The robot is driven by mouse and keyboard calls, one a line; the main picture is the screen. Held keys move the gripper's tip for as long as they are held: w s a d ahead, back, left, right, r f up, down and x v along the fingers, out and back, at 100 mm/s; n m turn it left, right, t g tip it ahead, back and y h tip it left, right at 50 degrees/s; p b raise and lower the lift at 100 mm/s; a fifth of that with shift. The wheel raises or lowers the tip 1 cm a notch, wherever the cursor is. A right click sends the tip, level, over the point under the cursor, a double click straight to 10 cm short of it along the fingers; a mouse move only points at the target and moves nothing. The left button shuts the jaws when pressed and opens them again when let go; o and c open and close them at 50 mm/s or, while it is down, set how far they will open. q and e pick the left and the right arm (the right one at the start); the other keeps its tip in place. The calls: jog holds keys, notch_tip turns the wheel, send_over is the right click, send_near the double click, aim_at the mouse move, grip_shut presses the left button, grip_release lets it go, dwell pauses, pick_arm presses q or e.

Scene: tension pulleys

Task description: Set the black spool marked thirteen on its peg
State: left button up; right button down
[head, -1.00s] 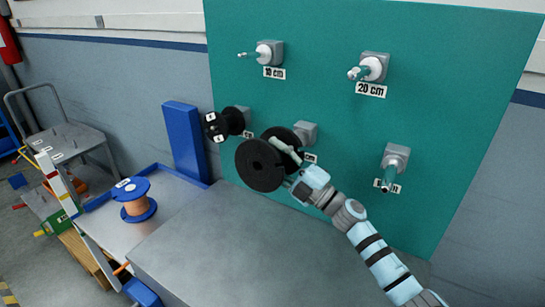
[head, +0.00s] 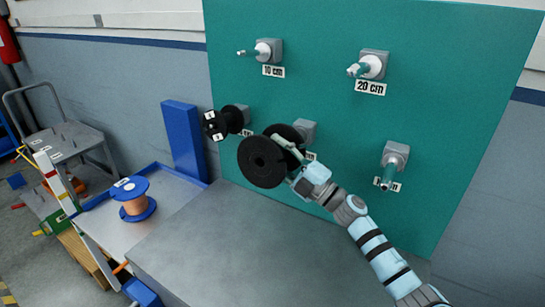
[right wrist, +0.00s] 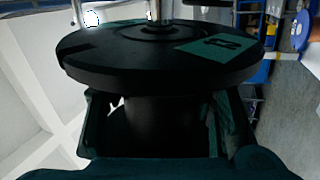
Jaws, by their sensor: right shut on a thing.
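In the right wrist view, the spool's wide flange (right wrist: 170,65) fills the top, with a label whose print is hard to read. A rod shows at the hub there. My left gripper is out of view.
Another black spool (head: 222,123) hangs on a peg at the left. Pegs marked 10 cm (head: 262,50) and 20 cm (head: 368,66) and a lower right peg (head: 392,165) are bare. A blue-flanged copper spool (head: 135,198) stands on a tray. The grey tabletop (head: 240,245) is clear.

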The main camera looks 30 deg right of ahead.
jog(key=shift+w+d+f+b, duration=0.1)
jog(key=shift+w+d+b, duration=0.35)
jog(key=shift+d, duration=0.3)
dwell(0.3)
jog(key=shift+w+d, duration=0.1)
jog(key=shift+d, duration=0.1)
jog(key=shift+d+f, duration=0.1)
jog(key=shift+w+d+f+b, duration=0.1)
jog(key=shift+w+d+b, duration=0.25)
jog(key=shift+d+b, duration=0.15)
jog(key=shift+w+d+b, duration=0.3)
jog(key=shift+d+b, duration=0.1)
jog(key=shift+d, duration=0.15)
dwell(0.3)
jog(key=shift+w+d, duration=0.1)
